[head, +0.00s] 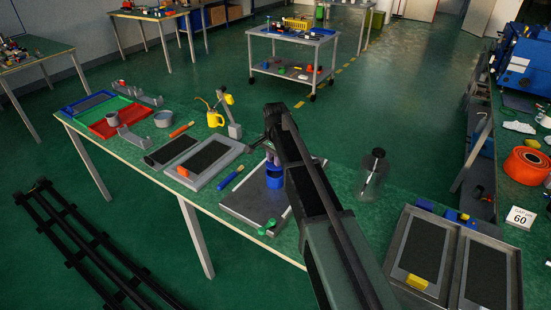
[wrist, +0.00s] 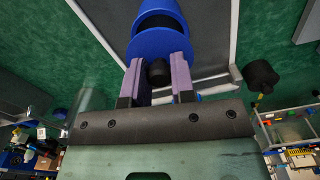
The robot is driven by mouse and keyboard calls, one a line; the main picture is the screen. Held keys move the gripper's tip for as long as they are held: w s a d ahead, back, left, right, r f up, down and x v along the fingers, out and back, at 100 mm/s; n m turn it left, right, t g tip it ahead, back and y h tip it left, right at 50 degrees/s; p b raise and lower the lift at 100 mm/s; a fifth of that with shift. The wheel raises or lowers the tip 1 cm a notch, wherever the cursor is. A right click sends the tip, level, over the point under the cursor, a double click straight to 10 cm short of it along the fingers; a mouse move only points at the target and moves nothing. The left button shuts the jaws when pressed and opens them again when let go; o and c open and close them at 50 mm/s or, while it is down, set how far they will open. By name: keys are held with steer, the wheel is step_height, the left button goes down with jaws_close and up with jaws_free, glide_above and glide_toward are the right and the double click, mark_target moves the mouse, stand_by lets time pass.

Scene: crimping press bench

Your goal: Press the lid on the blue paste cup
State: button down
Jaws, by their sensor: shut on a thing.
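The blue paste cup (head: 274,180) stands on a grey metal tray (head: 241,204) near the middle of the bench. In the wrist view a blue round lid (wrist: 143,46) with a black knob (wrist: 158,72) is in front of the blue cup (wrist: 158,9). My gripper (wrist: 158,78) has its purple fingers shut on the knob. In the head view my gripper (head: 271,158) is just above the cup, partly hidden by my arm. A dark band shows between the lid and cup in the wrist view; I cannot tell whether they touch.
Green parts (head: 268,228) lie on the tray's front edge. A blue-handled tool (head: 230,179) lies to its left, beside a framed dark pad (head: 213,158). A clear jar (head: 372,174) stands to the right. A two-bay grey tray (head: 455,262) sits at the right.

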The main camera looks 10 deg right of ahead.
steer(key=shift+f+b, duration=0.75)
steer(key=shift+f, duration=0.05)
steer(key=shift+f, duration=0.1)
stand_by(0.8)
steer(key=shift+f+b, duration=0.5)
steer(key=shift+b, duration=0.1)
steer(key=shift+f+b, duration=0.35)
steer(key=shift+f, duration=0.05)
stand_by(0.5)
steer(key=c, duration=0.9)
jaws_free()
steer(key=shift+r, duration=0.1)
